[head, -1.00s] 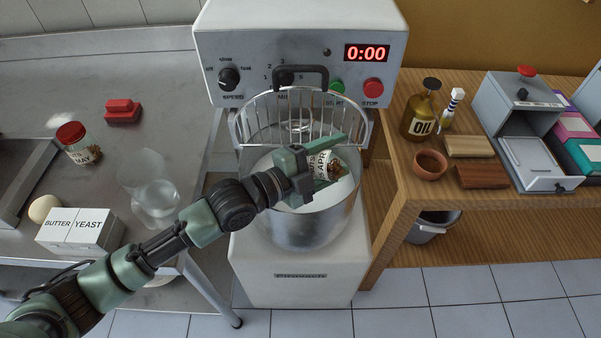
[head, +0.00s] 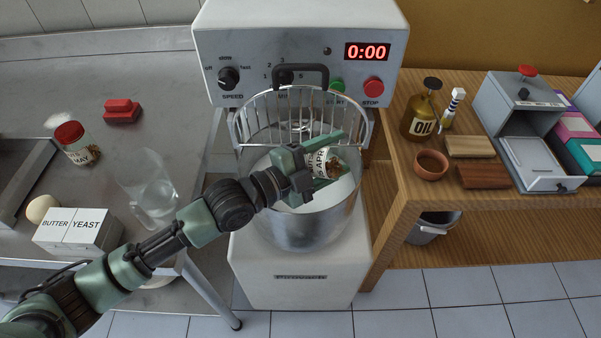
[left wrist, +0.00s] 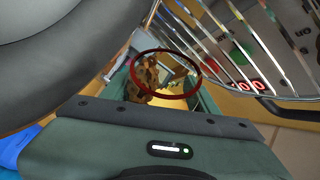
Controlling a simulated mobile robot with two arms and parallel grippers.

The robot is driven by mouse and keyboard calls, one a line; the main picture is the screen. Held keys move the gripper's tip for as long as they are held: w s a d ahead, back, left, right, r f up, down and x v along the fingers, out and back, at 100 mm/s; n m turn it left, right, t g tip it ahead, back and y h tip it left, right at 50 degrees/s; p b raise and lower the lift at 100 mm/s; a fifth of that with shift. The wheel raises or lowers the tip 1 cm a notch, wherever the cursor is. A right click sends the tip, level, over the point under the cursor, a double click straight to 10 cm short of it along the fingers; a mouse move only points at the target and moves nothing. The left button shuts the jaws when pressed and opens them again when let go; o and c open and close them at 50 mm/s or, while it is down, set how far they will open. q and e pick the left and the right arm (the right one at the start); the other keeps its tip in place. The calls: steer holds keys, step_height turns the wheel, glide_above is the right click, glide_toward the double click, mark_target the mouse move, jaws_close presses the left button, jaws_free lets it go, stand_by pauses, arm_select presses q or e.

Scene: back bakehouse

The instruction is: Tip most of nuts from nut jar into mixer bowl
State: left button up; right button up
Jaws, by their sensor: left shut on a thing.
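The nut jar (head: 321,162) is in my left gripper (head: 318,165), over the mixer bowl (head: 305,232) in the head view. It is tilted, with its label partly covered by the fingers. Brown nuts show at its right end. In the left wrist view the jar's open mouth is a dark red ring (left wrist: 166,96), with nuts (left wrist: 144,78) inside it. My left gripper is shut on the jar. The bowl holds something white (head: 330,193); the gripper hides part of it. I cannot tell whether nuts lie in the bowl. My right gripper is not in view.
The wire guard (head: 300,113) stands up behind the bowl, close to the jar. The mixer panel (head: 300,50) reads 0:00. An oil bottle (head: 421,115) stands right.

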arm_select(q)
steer(key=shift+w+a+r+n+t+h+b, duration=0.1)
steer(key=shift+a+r+n+t+h+b, duration=0.1)
steer(key=shift+r+n, duration=0.3)
steer(key=shift+w+a+r+n+t+h+b, duration=0.1)
steer(key=shift+a+r+n+h+b, duration=0.15)
steer(key=shift+r, duration=0.4)
stand_by(1.4)
steer(key=shift+n+h, duration=0.35)
steer(key=shift+n, duration=0.5)
steer(key=shift+w+a+r+p, duration=0.1)
steer(key=shift+a+r+p, duration=0.05)
steer(key=shift+r+p, duration=2.5)
steer(key=shift+w+a+r+p, duration=0.1)
steer(key=shift+r+p, duration=1.5)
steer(key=shift+r, duration=2.05)
